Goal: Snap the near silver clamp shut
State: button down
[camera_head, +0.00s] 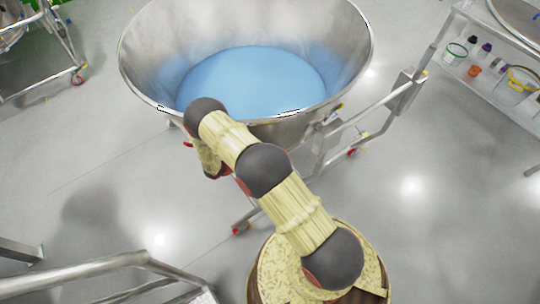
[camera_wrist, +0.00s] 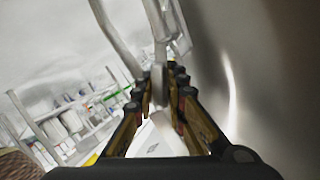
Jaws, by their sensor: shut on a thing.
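The steel bowl (camera_head: 245,70) holds blue powder and stands in a wheeled frame. In the wrist view its curved wall (camera_wrist: 265,70) fills the right side. My gripper (camera_wrist: 160,80) is beside this wall, with its dark fingers closed around a thin silver metal piece, which looks like the lever of the near silver clamp (camera_wrist: 158,72). The clamp's latch and catch cannot be made out. In the head view my arm reaches to the bowl's near rim, and the arm hides the clamp and most of the gripper.
Steel tubes (camera_wrist: 118,38) rise beyond the fingers in the wrist view. A shelf cart (camera_head: 490,80) with bottles and a clear bucket stands at the right. A metal railing (camera_head: 110,268) is at the lower left.

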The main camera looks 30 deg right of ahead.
jog(key=shift+w+n, duration=0.1)
jog(key=shift+n, duration=0.2)
dwell(0.4)
jog(key=c, duration=1.9)
grip_release()
jog(key=shift+o, duration=0.5)
jog(key=shift+w+a+r, duration=0.1)
jog(key=v, duration=1.1)
jog(key=shift+a, duration=0.35)
jog(key=shift+w+r, duration=0.1)
jog(key=shift+r, duration=0.05)
